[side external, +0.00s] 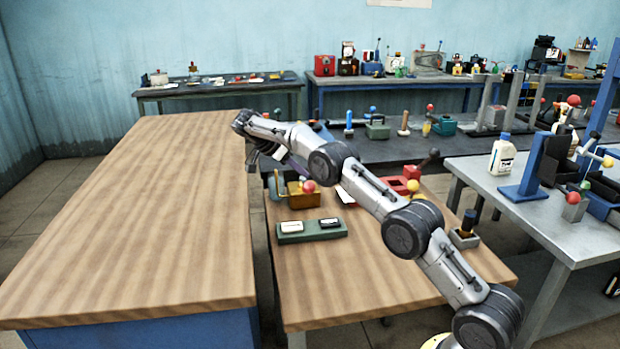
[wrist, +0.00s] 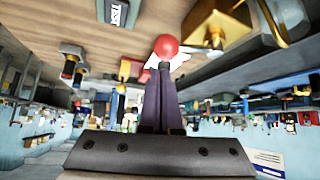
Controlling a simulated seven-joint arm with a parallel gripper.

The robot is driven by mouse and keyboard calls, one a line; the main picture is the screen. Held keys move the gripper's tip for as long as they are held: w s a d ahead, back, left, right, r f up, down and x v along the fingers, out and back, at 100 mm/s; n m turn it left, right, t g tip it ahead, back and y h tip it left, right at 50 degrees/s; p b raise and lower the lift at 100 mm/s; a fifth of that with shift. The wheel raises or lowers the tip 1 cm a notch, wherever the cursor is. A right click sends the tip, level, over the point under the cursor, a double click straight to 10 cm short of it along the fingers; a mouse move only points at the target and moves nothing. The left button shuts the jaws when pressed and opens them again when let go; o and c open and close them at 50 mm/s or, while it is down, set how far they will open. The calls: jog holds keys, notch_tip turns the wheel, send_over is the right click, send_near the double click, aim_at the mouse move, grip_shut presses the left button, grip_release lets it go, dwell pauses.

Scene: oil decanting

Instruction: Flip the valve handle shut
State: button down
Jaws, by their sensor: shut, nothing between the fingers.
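A brass-coloured block (side external: 300,198) stands on the lower wooden bench, with a red ball knob (side external: 309,186) at its top that looks like the end of the valve handle. The wrist view also shows the red knob (wrist: 165,46), on a short light stem beside the brass body (wrist: 244,24). My gripper (side external: 252,160) is above and left of the block in the side view. Its two dark fingers (wrist: 160,82) are shut together and empty. Their tips line up just below the red knob in the wrist view; I cannot tell whether they touch it.
A green tray (side external: 291,238) with a white and a dark piece lies in front of the block. Red boxes (side external: 398,185) with a yellow knob stand to the right, partly behind my arm. The large wooden tabletop (side external: 150,220) at left is bare.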

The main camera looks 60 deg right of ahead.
jog(key=shift+v, duration=0.9)
jog(key=shift+r, duration=0.15)
jog(key=s+a+r+n+t, duration=0.15)
jog(key=s+a+r, duration=0.25)
jog(key=r, duration=0.6)
jog(key=s+a+r+t, duration=0.25)
jog(key=s+r, duration=0.25)
jog(key=r, duration=0.6)
jog(key=s+a+r+n+t+y, duration=0.1)
jog(key=s+a+r+n+t, duration=0.15)
jog(key=s+a, duration=0.35)
jog(key=s+a+n+y, duration=0.25)
jog(key=s+n, duration=0.25)
jog(key=s, duration=0.5)
jog(key=s+a+f+n+t+y, duration=0.1)
jog(key=s+a+f+n+y, duration=0.1)
jog(key=s+a+f+n, duration=0.3)
jog(key=s+a+f+n+t+y, duration=0.2)
jog(key=s+a+f+n, duration=0.3)
jog(key=f, duration=0.8)
jog(key=shift+s+a+f+n, duration=0.15)
jog(key=shift+s+f+n, duration=0.15)
jog(key=shift+s+n, duration=1.7)
